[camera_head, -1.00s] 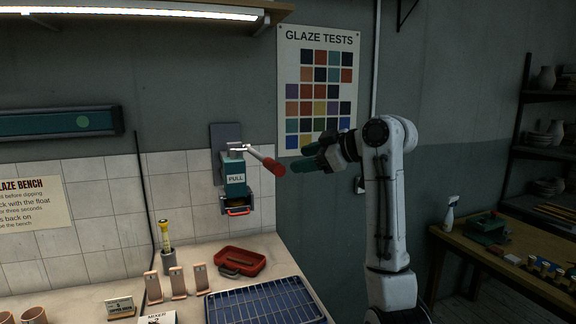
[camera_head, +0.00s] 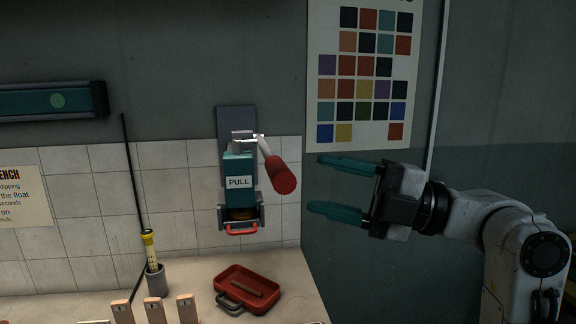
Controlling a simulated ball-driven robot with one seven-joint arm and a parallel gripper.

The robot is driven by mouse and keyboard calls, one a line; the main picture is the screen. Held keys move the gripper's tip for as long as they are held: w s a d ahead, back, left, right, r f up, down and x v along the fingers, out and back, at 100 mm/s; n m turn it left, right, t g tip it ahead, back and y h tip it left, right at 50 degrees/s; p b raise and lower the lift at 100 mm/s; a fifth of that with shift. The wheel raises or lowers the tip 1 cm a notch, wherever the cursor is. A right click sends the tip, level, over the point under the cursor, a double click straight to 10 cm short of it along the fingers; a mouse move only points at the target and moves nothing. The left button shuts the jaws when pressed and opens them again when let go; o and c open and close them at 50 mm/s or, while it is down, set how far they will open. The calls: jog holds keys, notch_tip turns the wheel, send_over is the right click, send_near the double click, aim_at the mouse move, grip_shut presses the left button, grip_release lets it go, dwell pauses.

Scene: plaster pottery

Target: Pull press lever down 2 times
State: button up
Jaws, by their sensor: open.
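The press (camera_head: 238,180) is a teal box marked PULL, fixed to a grey plate on the tiled wall. Its lever ends in a red cylindrical grip (camera_head: 279,174), which slants down to the right from a metal pivot at the top of the press. A small red handle (camera_head: 241,229) shows at the bottom of the press. My gripper (camera_head: 314,184) is to the right of the red grip, at about its height in the picture. Its two teal fingers point left, spread apart, with nothing between them. The gripper appears apart from the grip.
A red tray (camera_head: 276,299) with a bar in it lies on the bench below the press. A yellow-topped tool stands in a grey cup (camera_head: 156,281) to the left. Several tan upright pieces stand at the front edge. The wall around the lever is clear.

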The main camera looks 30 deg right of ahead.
aim_at(273, 164)
jog(key=p+x, duration=0.3)
jog(key=x, duration=0.5)
jog(key=shift+w+a+r, duration=0.1)
jog(key=shift+w+r, duration=0.05)
jog(key=shift+w, duration=0.05)
jog(key=shift+w+a, duration=0.4)
jog(key=shift+a, duration=0.05)
jog(key=shift+c, duration=0.3)
grip_shut()
